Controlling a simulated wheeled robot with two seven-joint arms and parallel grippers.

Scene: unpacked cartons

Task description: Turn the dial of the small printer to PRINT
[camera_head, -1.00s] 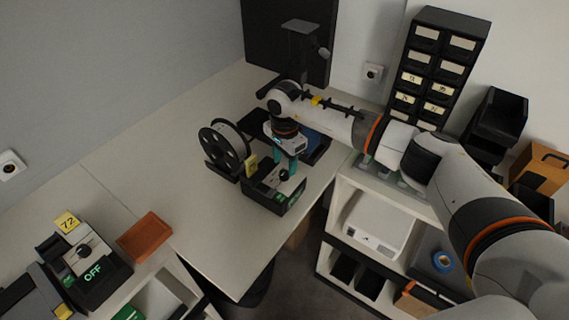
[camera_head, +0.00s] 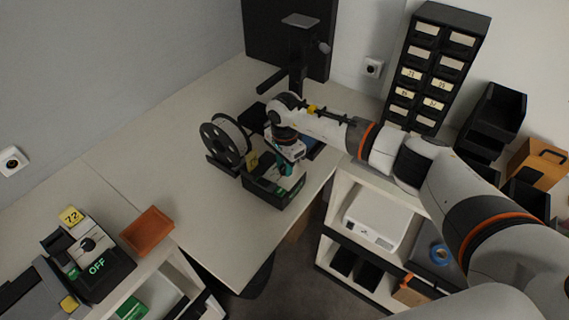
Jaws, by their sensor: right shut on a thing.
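The small printer (camera_head: 262,190) is a dark box with a spool (camera_head: 225,142) on its left, near the right edge of the pale table. A green-lit display shows on its front, too small to read. My right gripper (camera_head: 285,169) points down at the printer's top and is shut on its dial. The dial is mostly hidden by the fingers, so I cannot tell its setting. My left gripper is not in view.
Another device with a dial (camera_head: 87,244), a lit OFF display and a yellow 72 tag stands lower left, beside an orange tray (camera_head: 147,231). A dark stand (camera_head: 297,55) is behind my arm. A drawer tower (camera_head: 432,70) stands right. The table's middle is clear.

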